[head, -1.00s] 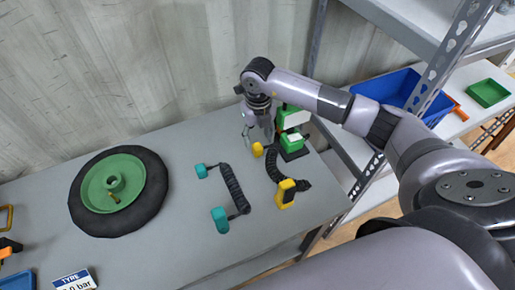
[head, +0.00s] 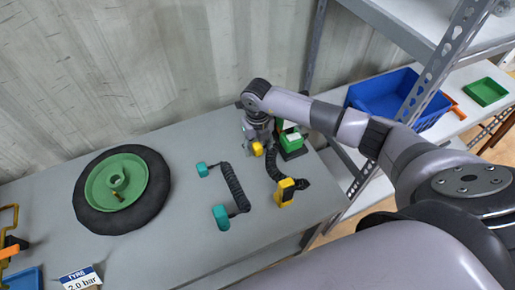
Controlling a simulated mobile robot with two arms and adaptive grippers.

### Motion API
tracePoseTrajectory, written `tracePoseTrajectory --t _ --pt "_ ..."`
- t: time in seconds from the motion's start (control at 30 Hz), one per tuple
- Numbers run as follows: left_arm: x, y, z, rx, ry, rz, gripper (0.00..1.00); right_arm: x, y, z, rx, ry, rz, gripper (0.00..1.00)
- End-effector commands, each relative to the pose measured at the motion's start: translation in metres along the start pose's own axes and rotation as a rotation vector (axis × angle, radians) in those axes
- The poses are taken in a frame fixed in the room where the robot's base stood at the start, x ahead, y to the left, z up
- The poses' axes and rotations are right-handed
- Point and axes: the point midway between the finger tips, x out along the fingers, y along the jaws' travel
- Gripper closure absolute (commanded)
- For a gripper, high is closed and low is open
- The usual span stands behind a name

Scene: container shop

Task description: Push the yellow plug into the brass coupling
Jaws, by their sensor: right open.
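The yellow plug (head: 257,149) is the upper end of a black coiled hose (head: 271,167) on the grey bench. The hose runs down to a yellow block (head: 285,190). My right gripper (head: 257,144) points down at the plug, with its fingers at or just beside it. It is open; contact is too small to tell. A small brass-coloured fitting (head: 119,196) shows on the green hub of the tyre (head: 150,204); I cannot tell whether it is the brass coupling. My left gripper is out of view.
A green device (head: 291,141) stands close to the right gripper. A second black hose with teal ends (head: 221,217) lies left of the yellow one. A tyre sign (head: 82,279) is at the front left. A shelf post and blue bin (head: 385,98) are at the right.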

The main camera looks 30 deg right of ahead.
Motion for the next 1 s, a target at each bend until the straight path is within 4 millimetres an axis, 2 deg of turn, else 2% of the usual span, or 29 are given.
tracePoseTrajectory --t 0.07,0.73,1.0 --pt "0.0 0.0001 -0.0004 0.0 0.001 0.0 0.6 -0.0003 -0.0001 0.0001 0.0 0.0 0.0 0.56" --pt "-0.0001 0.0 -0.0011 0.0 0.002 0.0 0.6 -0.0006 -0.0002 0.0002 0.0 0.0 0.0 1.0" --pt "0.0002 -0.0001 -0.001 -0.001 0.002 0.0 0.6 -0.0021 -0.0001 0.0005 0.0 -0.001 0.0 1.0"
